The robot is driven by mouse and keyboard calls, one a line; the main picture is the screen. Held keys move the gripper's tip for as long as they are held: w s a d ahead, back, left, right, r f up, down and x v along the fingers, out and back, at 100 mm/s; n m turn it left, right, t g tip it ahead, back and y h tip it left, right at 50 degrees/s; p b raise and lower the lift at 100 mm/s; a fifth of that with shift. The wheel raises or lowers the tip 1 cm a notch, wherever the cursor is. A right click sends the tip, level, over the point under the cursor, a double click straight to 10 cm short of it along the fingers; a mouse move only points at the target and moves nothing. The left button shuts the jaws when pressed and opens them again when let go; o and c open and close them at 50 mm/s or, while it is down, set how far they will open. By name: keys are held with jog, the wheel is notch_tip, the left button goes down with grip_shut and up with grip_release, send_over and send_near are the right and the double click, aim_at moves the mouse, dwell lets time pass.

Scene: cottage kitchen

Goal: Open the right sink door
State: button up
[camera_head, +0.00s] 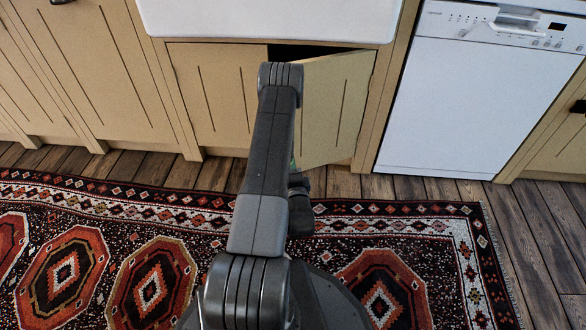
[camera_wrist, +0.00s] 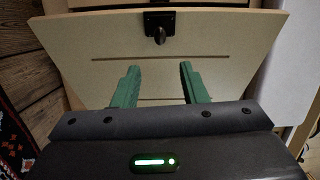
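The right sink door (camera_head: 337,105) is the beige panel under the white sink, partly behind my arm in the head view. It stands ajar, with a dark gap at its top left. In the wrist view the panel (camera_wrist: 90,45) fills the middle, with a black knob (camera_wrist: 158,25) near the top. My gripper (camera_wrist: 160,67) has two green fingers spread apart with nothing between them. They point at the panel, and the knob shows beyond their tips. I cannot tell if a finger touches the door. My arm hides most of the gripper in the head view.
The left sink door (camera_head: 215,95) is shut beneath the white sink (camera_head: 265,18). A white dishwasher (camera_head: 470,100) stands to the right of the door, past a beige post. A patterned rug (camera_head: 110,260) covers much of the wooden floor (camera_head: 540,230).

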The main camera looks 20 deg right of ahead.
jog(key=shift+s+a, duration=0.2)
jog(key=shift+s, duration=1.05)
